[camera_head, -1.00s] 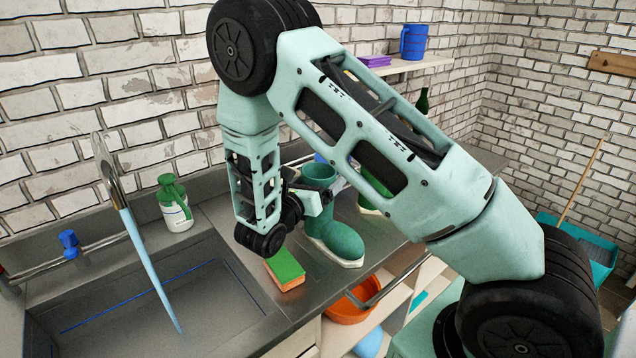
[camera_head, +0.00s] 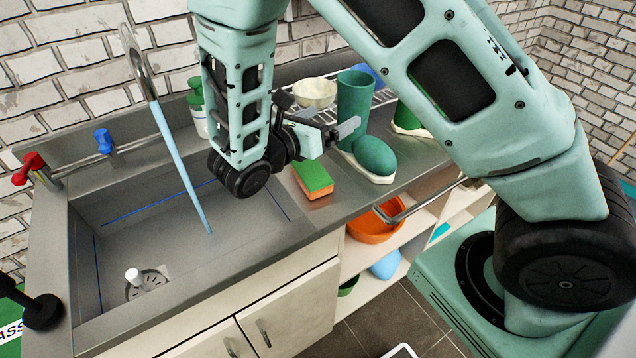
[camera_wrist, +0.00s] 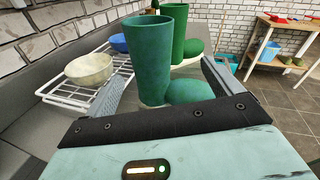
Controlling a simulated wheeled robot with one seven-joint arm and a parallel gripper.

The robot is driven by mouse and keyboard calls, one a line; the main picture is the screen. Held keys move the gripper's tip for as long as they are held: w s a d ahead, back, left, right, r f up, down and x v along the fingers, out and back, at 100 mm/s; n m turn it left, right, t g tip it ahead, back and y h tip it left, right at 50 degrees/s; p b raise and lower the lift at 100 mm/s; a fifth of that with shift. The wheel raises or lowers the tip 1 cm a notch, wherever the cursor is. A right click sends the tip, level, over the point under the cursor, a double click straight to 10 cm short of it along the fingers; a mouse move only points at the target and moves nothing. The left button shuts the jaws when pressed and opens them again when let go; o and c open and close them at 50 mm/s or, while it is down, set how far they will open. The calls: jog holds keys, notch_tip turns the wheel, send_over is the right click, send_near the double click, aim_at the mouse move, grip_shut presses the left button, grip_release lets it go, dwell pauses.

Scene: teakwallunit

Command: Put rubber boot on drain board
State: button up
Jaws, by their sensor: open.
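A green rubber boot (camera_head: 355,105) with a pale sole stands upright on the steel counter, toe toward the front right. My gripper (camera_head: 345,132) is open just left of the boot's shaft, partly overlapping it in the head view. In the wrist view the boot (camera_wrist: 149,62) stands between the spread fingers of my gripper (camera_wrist: 168,85); I cannot tell whether they touch it. A second green boot (camera_wrist: 173,32) stands just behind; my arm partly covers it in the head view (camera_head: 407,117). A white wire rack, seemingly the drain board (camera_wrist: 66,99), lies along the wall side.
A cream bowl (camera_wrist: 89,69) and a blue bowl (camera_wrist: 119,43) sit on the rack. A green and orange sponge (camera_head: 313,180) lies in front of the boot. The sink (camera_head: 150,235) is at left, with a tall tap (camera_head: 160,115). An orange basin (camera_head: 375,225) sits on the shelf below.

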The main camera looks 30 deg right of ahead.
jog(key=s+a+m+g+y, duration=0.3)
jog(key=s+m+y, duration=0.1)
jog(key=s, duration=0.3)
jog(key=s+a+m+g+y, duration=0.25)
jog(key=s+m+y, duration=0.25)
jog(key=s, duration=0.3)
jog(key=s+a+r+m+y, duration=0.3)
jog(key=s+a+m+y, duration=0.4)
jog(key=a, duration=0.3)
jog(key=shift+s+a+r+y, duration=0.15)
jog(key=shift+s+a+y, duration=0.1)
jog(key=shift+y, duration=0.25)
jog(key=shift+t, duration=0.25)
